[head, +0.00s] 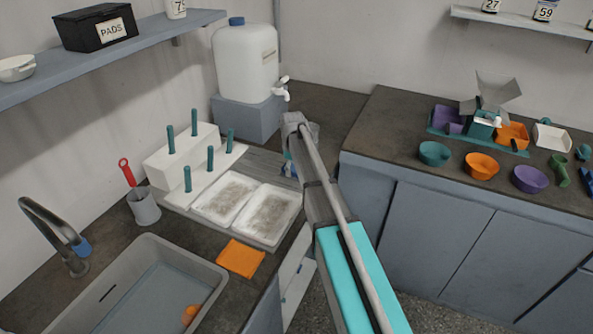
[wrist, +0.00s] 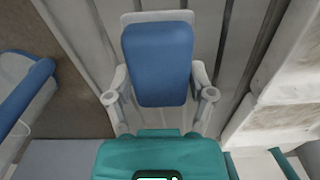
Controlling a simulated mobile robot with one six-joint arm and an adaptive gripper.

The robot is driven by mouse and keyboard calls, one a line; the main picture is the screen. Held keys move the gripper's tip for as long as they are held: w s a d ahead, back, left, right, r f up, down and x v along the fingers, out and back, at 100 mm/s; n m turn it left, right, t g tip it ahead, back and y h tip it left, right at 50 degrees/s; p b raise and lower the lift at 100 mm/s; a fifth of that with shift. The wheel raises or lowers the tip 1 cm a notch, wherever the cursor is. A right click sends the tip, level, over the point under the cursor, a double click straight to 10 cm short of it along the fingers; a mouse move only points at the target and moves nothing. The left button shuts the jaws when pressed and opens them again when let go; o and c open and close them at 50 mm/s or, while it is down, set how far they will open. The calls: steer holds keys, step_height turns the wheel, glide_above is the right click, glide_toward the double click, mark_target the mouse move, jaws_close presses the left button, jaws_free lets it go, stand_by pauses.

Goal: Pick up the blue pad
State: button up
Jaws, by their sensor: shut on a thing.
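The blue pad (wrist: 158,62) is a rounded blue block, seen from above in the wrist view. My gripper (wrist: 160,96) is shut on it, with a pale finger along each side. Behind the pad lies a grey grooved board (wrist: 210,30). Whether the pad touches this board I cannot tell. In the head view my own arm hides most of the gripper and pad. Only a small bit of blue shows beside the arm, near the right end of the grooved board (head: 258,163).
Two white trays of speckled material (head: 224,197) lie left of my arm, near a white rack with teal pegs (head: 180,150). A white water container (head: 245,62) stands behind. An orange cloth (head: 241,259) and a sink (head: 135,290) are in front. Coloured bowls (head: 481,166) stand on the right counter.

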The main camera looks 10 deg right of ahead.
step_height(320, 180, up, 3)
steer(key=p, duration=0.2)
steer(key=shift+f+p, duration=0.15)
steer(key=shift+p, duration=0.2)
steer(key=s+r+p, duration=1)
steer(key=s, duration=0.4)
steer(key=shift+a+r, duration=0.15)
steer(key=shift+a, duration=0.2)
steer(key=o, duration=0.6)
steer(key=shift+c, duration=0.2)
steer(key=c, duration=0.4)
steer(key=shift+c, duration=0.2)
